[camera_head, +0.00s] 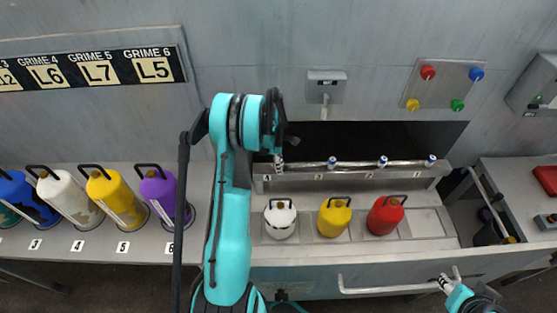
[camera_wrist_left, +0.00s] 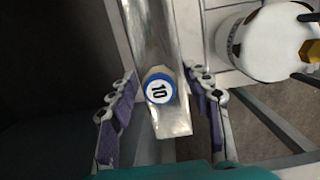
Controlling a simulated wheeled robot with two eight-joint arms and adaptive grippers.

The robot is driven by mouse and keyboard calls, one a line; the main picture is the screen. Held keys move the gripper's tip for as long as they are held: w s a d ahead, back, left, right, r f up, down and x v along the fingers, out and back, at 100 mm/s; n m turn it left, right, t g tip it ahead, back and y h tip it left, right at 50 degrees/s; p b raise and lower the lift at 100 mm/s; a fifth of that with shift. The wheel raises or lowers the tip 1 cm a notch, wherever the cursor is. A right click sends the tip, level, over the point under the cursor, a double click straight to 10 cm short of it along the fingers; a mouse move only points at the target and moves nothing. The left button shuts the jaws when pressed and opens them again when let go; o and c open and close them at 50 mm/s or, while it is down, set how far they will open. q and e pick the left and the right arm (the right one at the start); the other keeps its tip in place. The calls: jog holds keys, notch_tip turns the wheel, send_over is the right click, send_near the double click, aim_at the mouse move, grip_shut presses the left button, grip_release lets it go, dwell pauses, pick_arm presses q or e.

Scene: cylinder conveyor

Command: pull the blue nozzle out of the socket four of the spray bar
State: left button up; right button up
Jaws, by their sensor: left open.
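The spray bar (camera_head: 355,164) runs along the back of the bench. A blue-ringed nozzle with a white cap marked 10 (camera_wrist_left: 159,88) sits at the bar's near end in the left wrist view. My left gripper (camera_head: 279,157) is over the bar's left end in the head view and hides most of that spot. In the left wrist view its purple-padded fingers (camera_wrist_left: 160,105) are spread on both sides of the nozzle, apart from it. Other blue-and-white nozzles (camera_head: 332,162) stand farther right. My right gripper (camera_head: 450,275) is low at the right, its fingers apart and apparently empty.
White (camera_head: 280,221), yellow (camera_head: 334,218) and red (camera_head: 386,216) canisters stand in front of the bar. Several coloured cylinders (camera_head: 113,199) line the left counter. A handle (camera_head: 385,290) sticks out at the front. A button panel (camera_head: 443,85) is on the back wall.

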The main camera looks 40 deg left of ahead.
pick_arm(q)
jog(key=c, duration=1.1)
grip_shut()
jog(key=shift+r, duration=0.15)
jog(key=shift+r, duration=0.45)
jog(key=shift+r, duration=0.1)
jog(key=shift+r+p, duration=0.3)
jog(key=shift+r, duration=0.15)
